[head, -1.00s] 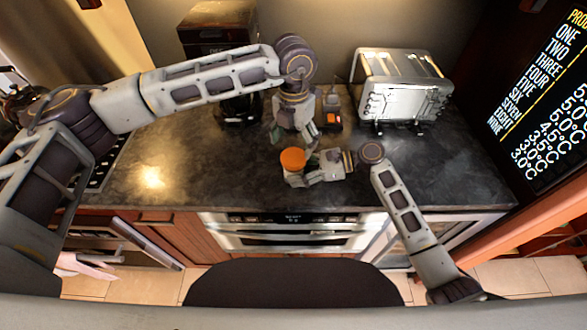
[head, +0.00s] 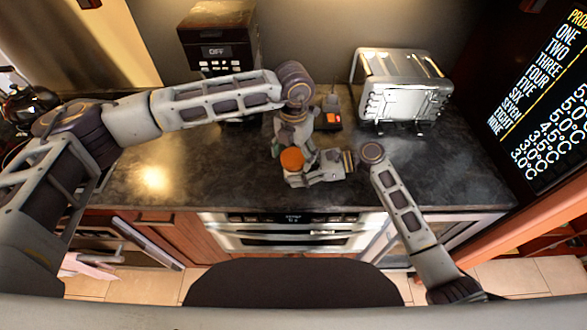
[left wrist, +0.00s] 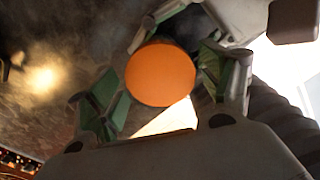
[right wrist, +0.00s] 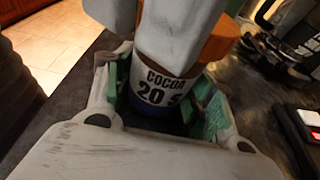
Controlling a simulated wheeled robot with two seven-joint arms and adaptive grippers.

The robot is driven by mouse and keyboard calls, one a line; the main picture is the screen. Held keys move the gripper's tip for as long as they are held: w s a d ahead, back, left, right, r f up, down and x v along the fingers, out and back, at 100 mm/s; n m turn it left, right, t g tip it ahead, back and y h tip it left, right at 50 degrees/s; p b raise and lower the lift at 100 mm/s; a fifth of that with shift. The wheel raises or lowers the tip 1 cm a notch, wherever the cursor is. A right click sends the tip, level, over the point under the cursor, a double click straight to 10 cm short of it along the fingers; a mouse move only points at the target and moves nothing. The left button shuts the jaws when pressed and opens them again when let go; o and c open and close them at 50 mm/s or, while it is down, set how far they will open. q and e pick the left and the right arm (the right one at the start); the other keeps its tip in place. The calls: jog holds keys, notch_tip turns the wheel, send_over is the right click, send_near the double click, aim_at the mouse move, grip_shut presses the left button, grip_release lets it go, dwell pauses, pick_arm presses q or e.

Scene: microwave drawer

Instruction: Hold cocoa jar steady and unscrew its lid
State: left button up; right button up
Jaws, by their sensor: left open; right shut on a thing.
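The cocoa jar (right wrist: 158,88) has a "COCOA" label and a blue lower band, and stands between my right gripper's green pads. My right gripper (head: 303,178) is shut on the jar from the right side in the head view. The orange lid (head: 291,160) is on top of the jar; it fills the middle of the left wrist view (left wrist: 160,74). My left gripper (head: 293,150) is open above the jar, its fingers spread on either side of the lid. Grey gripper parts hide some of the jar and lid in the right wrist view. I cannot tell whether the left pads touch the lid.
A silver toaster (head: 402,88) stands at the back right. A coffee machine (head: 220,40) is at the back left, partly behind my left arm. A small device with an orange part (head: 330,121) lies behind the jar. The dark counter (head: 200,170) is clear to the left and right.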

pick_arm(q)
jog(key=shift+c, duration=0.3)
jog(key=c, duration=1)
jog(key=shift+n, duration=2.3)
jog(key=shift+n, duration=0.3)
jog(key=shift+n, duration=2)
